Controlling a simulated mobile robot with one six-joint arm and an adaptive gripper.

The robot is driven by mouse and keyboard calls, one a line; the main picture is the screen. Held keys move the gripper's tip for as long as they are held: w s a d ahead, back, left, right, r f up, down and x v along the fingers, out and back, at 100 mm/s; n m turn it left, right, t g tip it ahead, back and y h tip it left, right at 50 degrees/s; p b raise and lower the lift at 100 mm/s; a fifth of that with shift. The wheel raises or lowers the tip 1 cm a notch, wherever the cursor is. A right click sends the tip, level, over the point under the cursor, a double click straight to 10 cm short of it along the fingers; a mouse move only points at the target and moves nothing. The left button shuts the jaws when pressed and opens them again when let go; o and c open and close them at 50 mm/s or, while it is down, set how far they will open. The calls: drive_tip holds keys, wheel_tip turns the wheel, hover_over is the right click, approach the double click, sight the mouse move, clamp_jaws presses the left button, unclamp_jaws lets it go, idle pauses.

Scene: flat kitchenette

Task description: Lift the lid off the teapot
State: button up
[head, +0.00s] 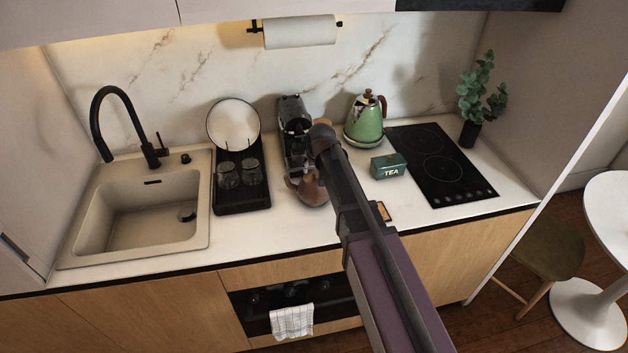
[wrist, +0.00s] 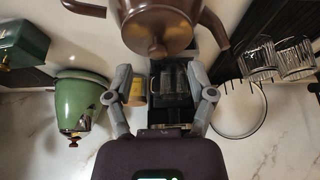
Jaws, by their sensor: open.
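The brown teapot (head: 312,193) stands on the worktop in front of the coffee machine, partly hidden by my arm in the head view. In the wrist view, the teapot (wrist: 150,20) is at the top centre, cut off by the edge. Its lid knob (wrist: 157,48) points toward the lower middle, and the lid sits on the pot. My gripper (wrist: 160,75) is open, its two grey fingers spread wide with nothing held between them. The knob lies beyond the fingertips, roughly centred between them; the gap in depth is hard to tell. My fingers are hidden in the head view.
The coffee machine (head: 294,128) stands behind the teapot. A dish rack (head: 241,185) with glasses and a plate is to the left, beside the sink (head: 150,215). A green kettle (head: 364,122), green tea box (head: 388,166) and hob (head: 440,163) are to the right.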

sight(315, 173)
drive_tip(key=shift+b+x, duration=1.6)
drive_tip(key=shift+x, duration=0.45)
drive_tip(key=shift+w, duration=0.1)
drive_tip(key=shift+r, duration=0.1)
clamp_jaws()
